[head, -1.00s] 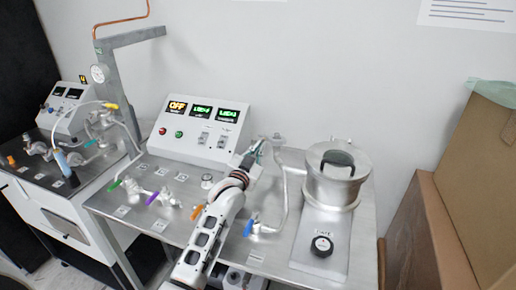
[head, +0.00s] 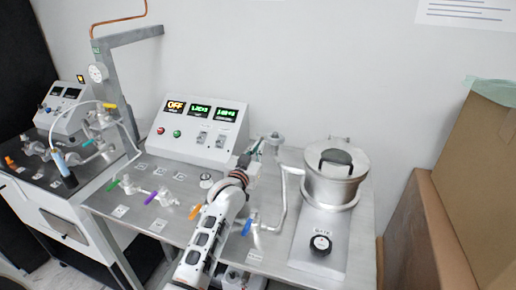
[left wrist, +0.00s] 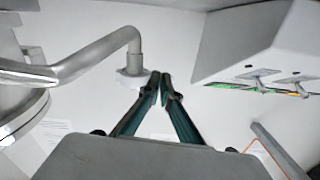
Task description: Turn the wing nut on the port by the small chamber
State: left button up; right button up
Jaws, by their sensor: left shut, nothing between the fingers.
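The small chamber (head: 322,190) is a steel cylinder with a dark-handled lid, at the right of the bench. A bent steel pipe (head: 284,200) runs beside it. A port fitting (head: 274,139) stands behind my gripper; I cannot make out a wing nut on it. In the left wrist view a pipe (left wrist: 100,50) ends in a pale flange (left wrist: 131,78). My left gripper (head: 256,148) is between the control box and the chamber. In the left wrist view its fingertips (left wrist: 160,80) are together and empty, just right of the flange. Contact cannot be told. My right gripper is not in view.
The control box (head: 174,150) with lit displays stands left of my gripper. Valves with an orange handle (head: 195,212) and a blue handle (head: 247,227) flank my left arm. A black knob (head: 320,244) is in front of the chamber. Cardboard boxes (head: 432,230) stand at right.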

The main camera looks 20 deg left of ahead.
pick_arm(q)
jog(key=shift+o, duration=1.3)
jog(key=shift+r, duration=0.15)
notch_tip(320, 180, up, 10)
